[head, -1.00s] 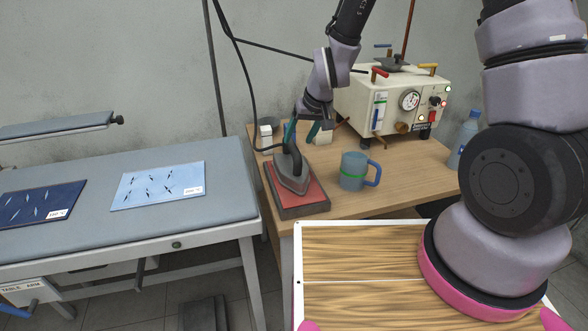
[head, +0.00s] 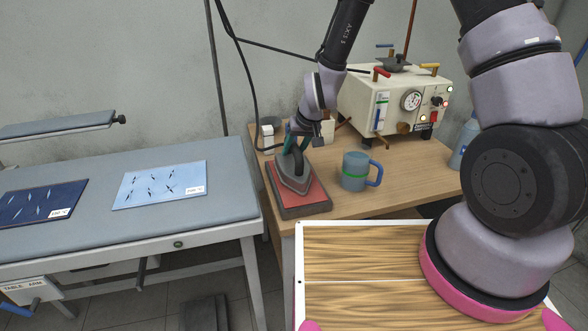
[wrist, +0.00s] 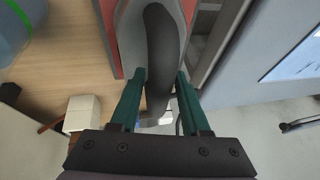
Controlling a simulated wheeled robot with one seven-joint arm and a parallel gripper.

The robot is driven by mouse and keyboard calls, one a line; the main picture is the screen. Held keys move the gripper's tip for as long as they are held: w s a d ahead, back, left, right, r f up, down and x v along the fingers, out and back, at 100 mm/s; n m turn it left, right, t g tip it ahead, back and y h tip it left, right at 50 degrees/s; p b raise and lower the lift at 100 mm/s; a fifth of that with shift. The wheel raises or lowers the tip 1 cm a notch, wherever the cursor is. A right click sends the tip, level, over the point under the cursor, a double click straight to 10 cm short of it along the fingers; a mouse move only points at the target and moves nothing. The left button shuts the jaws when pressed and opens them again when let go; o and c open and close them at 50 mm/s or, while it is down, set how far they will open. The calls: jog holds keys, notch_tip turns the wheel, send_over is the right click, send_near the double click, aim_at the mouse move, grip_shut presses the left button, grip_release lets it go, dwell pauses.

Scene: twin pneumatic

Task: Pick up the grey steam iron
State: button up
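The grey steam iron (head: 293,177) rests on a red pad (head: 313,196) in a dark tray at the left of the wooden table. My gripper (head: 294,143) is above the rear of the iron, with its green fingers pointing down. In the wrist view, the iron's dark handle (wrist: 162,55) lies between the two fingertips of my gripper (wrist: 161,74). The fingers are apart, one on each side of the handle, with a gap showing at least on the right. The iron still sits on its pad.
A blue mug (head: 355,172) stands right of the iron. A cream steam generator (head: 400,104) with coloured handles is behind it. A small white box (head: 267,131) and a dark hose are near the iron's rear. A padded ironing table (head: 100,230) stands to the left.

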grip_shut()
dwell(1.1)
jog(key=shift+w+r, duration=0.1)
jog(key=shift+r, duration=0.05)
